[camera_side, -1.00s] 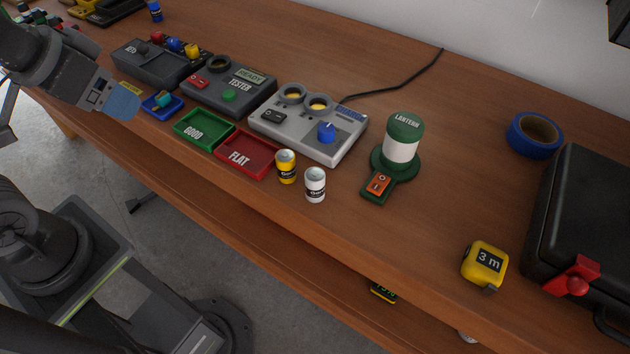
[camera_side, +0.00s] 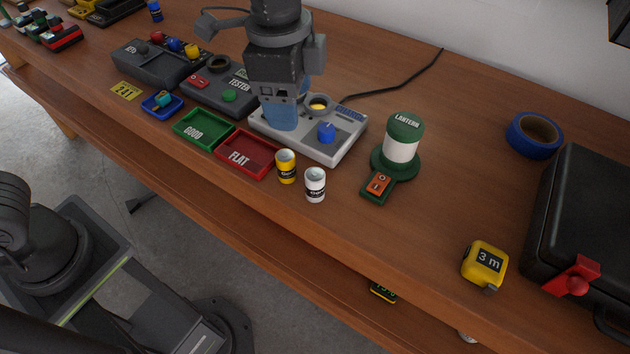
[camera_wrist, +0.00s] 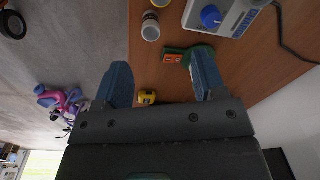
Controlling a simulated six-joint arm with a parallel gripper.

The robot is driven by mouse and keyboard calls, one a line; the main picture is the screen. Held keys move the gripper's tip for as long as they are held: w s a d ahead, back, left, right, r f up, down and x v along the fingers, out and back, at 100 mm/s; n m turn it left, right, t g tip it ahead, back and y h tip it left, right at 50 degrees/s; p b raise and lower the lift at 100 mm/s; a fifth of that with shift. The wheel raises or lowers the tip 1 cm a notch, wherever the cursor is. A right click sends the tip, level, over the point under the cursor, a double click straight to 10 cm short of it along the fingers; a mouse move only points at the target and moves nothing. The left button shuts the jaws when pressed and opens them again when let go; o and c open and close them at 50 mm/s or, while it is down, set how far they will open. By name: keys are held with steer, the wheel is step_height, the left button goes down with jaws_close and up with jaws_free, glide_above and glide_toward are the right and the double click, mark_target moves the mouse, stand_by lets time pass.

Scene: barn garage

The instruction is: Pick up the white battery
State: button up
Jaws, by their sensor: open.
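The white battery (camera_side: 315,185) stands upright near the front edge of the bench, with a dark label band. The yellow battery (camera_side: 286,167) stands upright just to its left, close beside it. In the wrist view the white battery (camera_wrist: 151,27) shows near the top, beyond my open fingers, with part of the yellow battery (camera_wrist: 160,3) at the top edge. My gripper (camera_side: 281,122) is in the air over or in front of the charger (camera_side: 338,147), left of and farther back than the white battery. In the wrist view its blue fingers (camera_wrist: 160,84) are apart with nothing held between them.
The red FLAT tray (camera_side: 246,154) and green GOOD tray (camera_side: 203,130) are left of the batteries. The green lantern (camera_side: 402,146) stands to their right. A yellow tape measure (camera_side: 485,264), blue tape roll (camera_side: 534,135) and black case (camera_side: 585,215) are farther right. Bare bench lies between lantern and tape measure.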

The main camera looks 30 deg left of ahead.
steer(key=m, duration=0.2)
glide_above(315, 174)
step_height(315, 174, down, 3)
steer(key=shift+g, duration=0.3)
steer(key=f, duration=0.7)
steer(key=shift+w+d+f, duration=0.1)
steer(key=shift+w+f, duration=0.15)
steer(key=shift+s+f, duration=0.15)
steer(key=shift+f, duration=1.3)
steer(key=shift+s+f, duration=0.1)
steer(key=shift+f, duration=1.3)
steer(key=shift+c, duration=0.3)
steer(key=c, duration=1)
